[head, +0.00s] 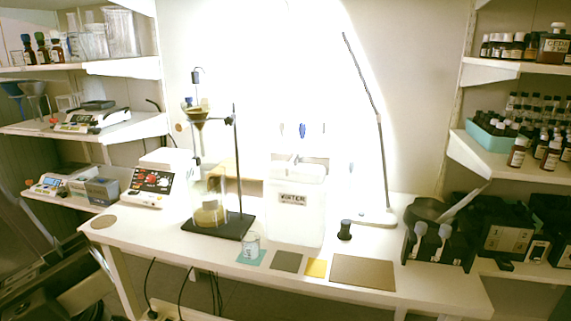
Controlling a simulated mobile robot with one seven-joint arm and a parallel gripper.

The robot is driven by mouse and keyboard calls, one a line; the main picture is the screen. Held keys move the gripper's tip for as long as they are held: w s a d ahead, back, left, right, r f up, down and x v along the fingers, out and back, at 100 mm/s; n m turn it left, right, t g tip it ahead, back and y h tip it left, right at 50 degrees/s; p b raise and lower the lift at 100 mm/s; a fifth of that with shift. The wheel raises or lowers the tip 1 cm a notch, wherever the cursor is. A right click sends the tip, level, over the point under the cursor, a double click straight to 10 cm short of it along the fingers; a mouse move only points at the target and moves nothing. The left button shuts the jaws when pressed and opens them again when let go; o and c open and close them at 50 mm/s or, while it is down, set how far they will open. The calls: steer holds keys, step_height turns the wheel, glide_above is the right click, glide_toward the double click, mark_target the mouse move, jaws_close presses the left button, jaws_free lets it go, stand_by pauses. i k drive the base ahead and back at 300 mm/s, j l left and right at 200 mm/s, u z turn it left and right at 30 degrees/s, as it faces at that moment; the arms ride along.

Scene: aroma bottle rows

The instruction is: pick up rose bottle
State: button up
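No bottle can be picked out as the rose bottle, since the labels are too small to read. Several small brown bottles with white caps (517,153) stand on the right-hand middle shelf (480,160). More dark bottles are in a teal tray (483,142) on that shelf, with another row behind. The upper right shelf (490,69) holds more small bottles and one large brown bottle (556,44). A small dark object (345,229), perhaps a bottle or a knob, stands on the white table. My gripper is not in view.
The white table (255,288) holds a water container (297,225), a stand with glassware (236,170), a lamp (381,170), scales (153,190), a beaker (252,246) and black bins (440,240). The brown mat (362,271) and yellow mat (316,267) are bare.

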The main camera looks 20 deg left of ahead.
mark_target(58, 55)
steer(key=j, duration=5.95)
steer(key=i, duration=0.05)
